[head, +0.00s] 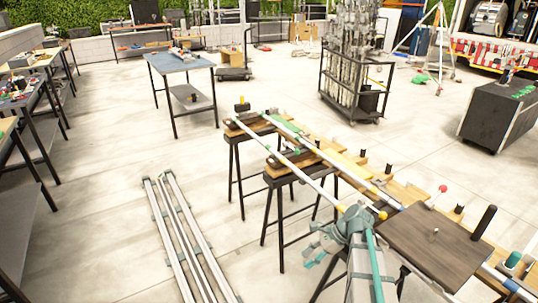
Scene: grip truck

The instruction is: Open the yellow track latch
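A raised camera track with two silver rails (293,152) runs across black sawhorses (283,185) to the middle right. A small yellow knob-like part (382,215) shows beside the near rail, close to my arm. It may be the yellow track latch, but it is too small to tell whether it is shut. Another yellow spot (341,208) shows just left of my arm's upper end. My gripper (314,250) seems to be the grey piece with teal parts at lower centre, just below and left of these yellow parts. Its fingers are not clear, and I see nothing held.
Spare rails (180,240) lie on the floor at left. A blue-topped table (180,63), a loaded cart (352,75) and a black case (499,113) stand behind. Floor between is clear.

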